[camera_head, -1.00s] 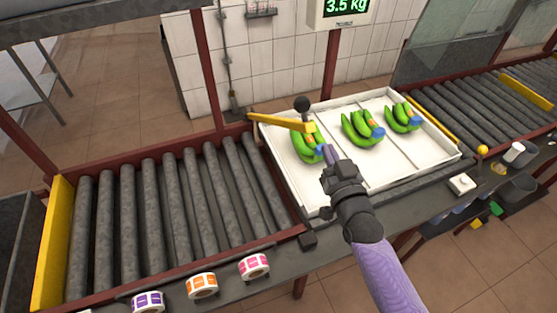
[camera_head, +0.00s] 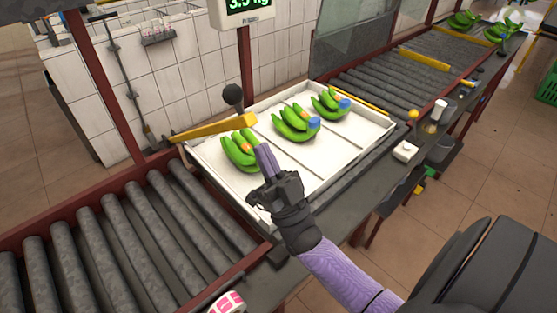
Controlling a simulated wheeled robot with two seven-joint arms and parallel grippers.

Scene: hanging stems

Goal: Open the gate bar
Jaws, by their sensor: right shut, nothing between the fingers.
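The yellow gate bar (camera_head: 213,128) reaches from the rear left post over the left part of a white tray (camera_head: 340,158). A black ball knob (camera_head: 233,95) stands up behind it. The bar lies across the tray's left end, by the roller conveyor. Three green banana bunches lie in the tray's compartments: left (camera_head: 240,152), middle (camera_head: 295,124) and right (camera_head: 330,103). My right gripper (camera_head: 264,155) is shut and empty, just in front of the bar's free end and beside the left bunch. I cannot tell whether it touches either. My left gripper is not in view.
A roller conveyor (camera_head: 130,235) runs off to the left, and another (camera_head: 400,80) leads away at the back right with a second yellow bar (camera_head: 425,60) across it. A weight display (camera_head: 245,12) hangs above. A label roll (camera_head: 225,302) sits at the front edge.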

